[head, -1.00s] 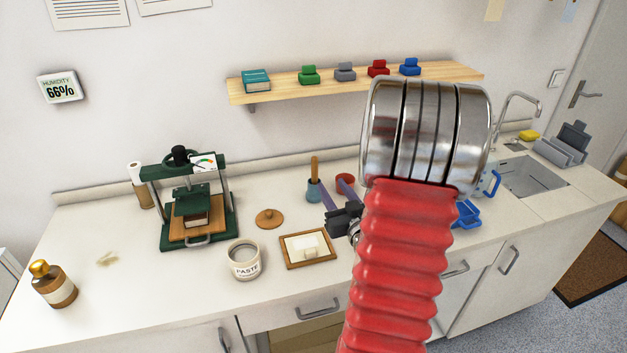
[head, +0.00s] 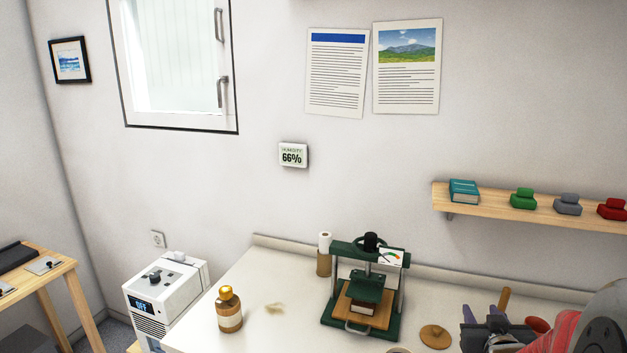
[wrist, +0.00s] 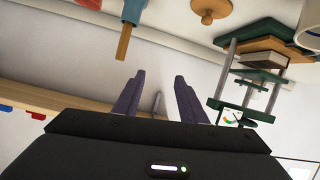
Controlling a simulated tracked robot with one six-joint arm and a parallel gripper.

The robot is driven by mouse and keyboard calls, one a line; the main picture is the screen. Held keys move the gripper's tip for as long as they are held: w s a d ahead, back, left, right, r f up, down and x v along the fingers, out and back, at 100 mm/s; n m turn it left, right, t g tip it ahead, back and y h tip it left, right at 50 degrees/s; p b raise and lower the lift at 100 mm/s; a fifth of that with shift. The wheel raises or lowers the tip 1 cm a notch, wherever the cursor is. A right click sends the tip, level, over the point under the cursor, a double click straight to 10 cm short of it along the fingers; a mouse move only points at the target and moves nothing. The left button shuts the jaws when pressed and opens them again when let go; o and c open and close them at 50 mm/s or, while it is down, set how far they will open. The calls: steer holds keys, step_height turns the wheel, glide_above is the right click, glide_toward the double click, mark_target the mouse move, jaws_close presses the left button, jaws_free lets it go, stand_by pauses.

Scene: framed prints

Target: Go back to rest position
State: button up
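My gripper (wrist: 157,88) shows in the wrist view with two dark purple fingers held apart and nothing between them. In the head view my gripper (head: 482,312) is at the lower right, above the counter, partly cut off by the frame edge. My red ribbed arm is beside it at the right edge.
The white counter (head: 238,300) holds a brown bottle (head: 229,309), a green press (head: 365,285) with a book in it, and a round wooden lid (head: 435,336). A shelf (head: 480,205) with a teal book and colored blocks is on the wall. A white humidity unit (head: 165,300) stands left.

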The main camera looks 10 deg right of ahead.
steer(key=s+a+r+n+g+y, duration=0.1)
steer(key=s+a+r+g, duration=0.1)
steer(key=a, duration=0.6)
steer(key=s+a+r+g+y, duration=0.1)
steer(key=s+a+r+g, duration=0.1)
steer(key=a, duration=0.6)
steer(key=s+a+r+n+g+y, duration=0.1)
steer(key=s+a+n+g+y, duration=0.1)
steer(key=s+a, duration=1.1)
steer(key=shift+a+n+g+y, duration=0.3)
steer(key=shift+a+g+y, duration=0.3)
steer(key=shift+a+y, duration=0.55)
